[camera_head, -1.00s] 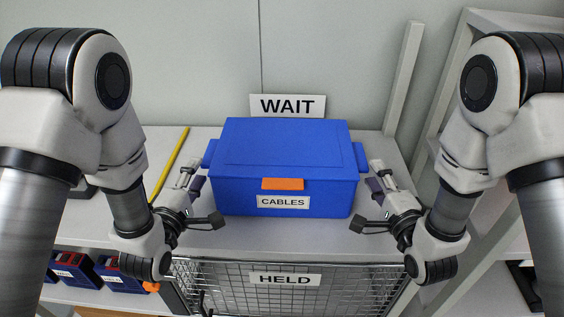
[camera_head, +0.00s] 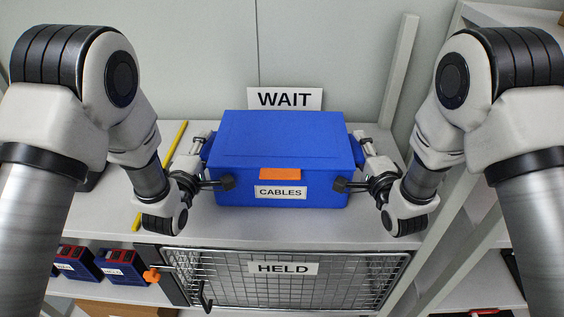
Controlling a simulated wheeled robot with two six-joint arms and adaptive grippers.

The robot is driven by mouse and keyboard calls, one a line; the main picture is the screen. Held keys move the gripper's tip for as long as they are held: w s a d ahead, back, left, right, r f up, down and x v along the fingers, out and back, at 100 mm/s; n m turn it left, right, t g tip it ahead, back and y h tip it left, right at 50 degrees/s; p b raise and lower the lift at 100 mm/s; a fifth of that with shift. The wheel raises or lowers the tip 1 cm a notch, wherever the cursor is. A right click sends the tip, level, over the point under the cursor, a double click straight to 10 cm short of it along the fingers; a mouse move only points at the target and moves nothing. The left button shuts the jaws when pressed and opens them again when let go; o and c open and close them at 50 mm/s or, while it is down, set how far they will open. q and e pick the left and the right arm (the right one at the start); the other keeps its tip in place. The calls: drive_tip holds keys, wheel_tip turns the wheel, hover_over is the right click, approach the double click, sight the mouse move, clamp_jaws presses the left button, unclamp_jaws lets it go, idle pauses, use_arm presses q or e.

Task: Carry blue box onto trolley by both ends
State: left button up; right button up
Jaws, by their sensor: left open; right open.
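The blue box (camera_head: 280,150) with an orange latch and a CABLES label sits on the pale bench top (camera_head: 270,225). A handle sticks out at each end. My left gripper (camera_head: 213,165) is at the box's left end, open, with its fingers around or beside the left handle. My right gripper (camera_head: 354,165) is at the right end in the same way, also open. The wrists hide most of both handles, so I cannot tell whether the fingers touch them. No trolley is clearly identifiable in view.
A WAIT sign (camera_head: 284,99) stands behind the box. A wire basket (camera_head: 290,283) with a HELD sign (camera_head: 283,268) is below the bench's front edge. A yellow rod (camera_head: 174,145) lies at left. A white rack (camera_head: 480,215) stands at right.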

use_arm(q)
clamp_jaws()
use_arm(e)
clamp_jaws()
use_arm(q)
drive_tip(key=shift+r, duration=0.1)
use_arm(e)
drive_tip(key=shift+r, duration=0.1)
